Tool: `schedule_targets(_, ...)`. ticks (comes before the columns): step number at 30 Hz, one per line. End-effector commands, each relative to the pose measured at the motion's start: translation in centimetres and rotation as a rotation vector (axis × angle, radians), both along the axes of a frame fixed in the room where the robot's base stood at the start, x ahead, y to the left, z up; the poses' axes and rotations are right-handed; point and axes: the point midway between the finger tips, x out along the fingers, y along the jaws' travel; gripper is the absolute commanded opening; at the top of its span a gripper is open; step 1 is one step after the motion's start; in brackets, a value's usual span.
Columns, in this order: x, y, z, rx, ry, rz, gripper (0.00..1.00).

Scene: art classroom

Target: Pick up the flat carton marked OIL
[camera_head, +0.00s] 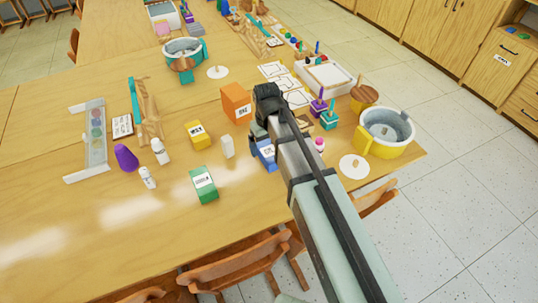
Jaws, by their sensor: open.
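Several cartons with white labels stand on the wooden table: an orange carton (236,103), a yellow carton (195,136), a green carton (204,186) and a blue carton (267,155). The lettering is too small to read, so I cannot tell which is marked OIL. My gripper (268,100) is at the end of the arm, right of the orange carton and above the blue one. It is open, with no object visible in it; the fingertips are mostly hidden. My arm partly covers the blue carton.
A small white block (228,147) stands between the yellow and blue cartons. White bottles (160,152) and a purple object (126,158) are to the left. The front left table is clear.

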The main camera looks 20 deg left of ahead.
Motion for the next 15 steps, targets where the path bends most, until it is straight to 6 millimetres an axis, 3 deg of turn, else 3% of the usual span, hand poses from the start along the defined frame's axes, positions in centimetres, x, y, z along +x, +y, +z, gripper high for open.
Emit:
schedule_targets(9, 0.3, -0.6, -3.6, -0.001, 0.001, 0.000, 0.94)
schedule_targets(15, 0.3, -0.6, -4.7, 0.000, 0.000, 0.000, 0.94)
